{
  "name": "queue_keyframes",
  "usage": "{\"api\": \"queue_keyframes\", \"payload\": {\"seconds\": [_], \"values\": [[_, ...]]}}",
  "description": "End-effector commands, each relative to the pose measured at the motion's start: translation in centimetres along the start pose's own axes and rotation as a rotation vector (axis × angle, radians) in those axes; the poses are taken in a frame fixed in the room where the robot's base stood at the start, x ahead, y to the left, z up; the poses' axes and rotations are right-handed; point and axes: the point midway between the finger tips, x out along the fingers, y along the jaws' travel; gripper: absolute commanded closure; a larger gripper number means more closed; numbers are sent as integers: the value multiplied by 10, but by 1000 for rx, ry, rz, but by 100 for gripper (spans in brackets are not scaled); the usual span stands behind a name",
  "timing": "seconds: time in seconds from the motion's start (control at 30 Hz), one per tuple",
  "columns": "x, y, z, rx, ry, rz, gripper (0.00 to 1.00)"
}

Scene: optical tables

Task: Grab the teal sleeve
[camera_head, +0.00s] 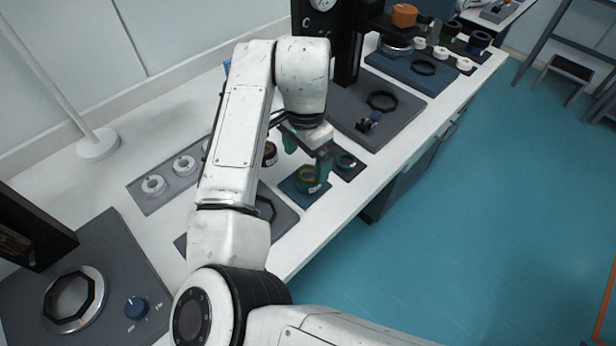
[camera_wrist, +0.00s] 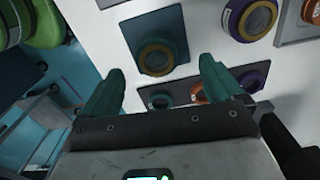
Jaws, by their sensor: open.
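The teal sleeve (camera_wrist: 157,57) has a tan ring around its dark opening and stands on a dark blue mat (camera_wrist: 178,22) in the wrist view. In the head view the sleeve (camera_head: 307,180) is on the mat (camera_head: 318,196) near the table's front edge. My gripper (camera_wrist: 159,72) is open, with its green fingertips apart and nothing between them. In the wrist view one fingertip shows on each side below the sleeve. In the head view my gripper (camera_head: 308,158) is just above and behind the sleeve; contact cannot be told.
A dark tray (camera_head: 352,172) with a small teal ring stands right beside the mat. A purple ring-like part (camera_wrist: 250,18) stands on the white table nearby. A grey plate with white rings (camera_head: 154,186) lies to the left. A black-columned instrument (camera_head: 347,50) stands behind.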

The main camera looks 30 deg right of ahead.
Motion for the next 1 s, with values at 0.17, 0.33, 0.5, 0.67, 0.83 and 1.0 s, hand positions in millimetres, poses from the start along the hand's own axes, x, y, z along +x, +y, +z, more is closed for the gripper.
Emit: {"api": "queue_keyframes", "payload": {"seconds": [0.17, 0.33, 0.5, 0.67, 0.83, 1.0], "values": [[13, 2, 0, -1, -1, 1, 6], [39, 5, -2, -2, 0, 2, 6], [53, 5, -1, -2, 0, 0, 6], [55, 5, -2, -1, 0, -1, 6], [55, 5, -2, -1, 0, -1, 15], [55, 5, -2, -1, 0, -1, 31]]}}
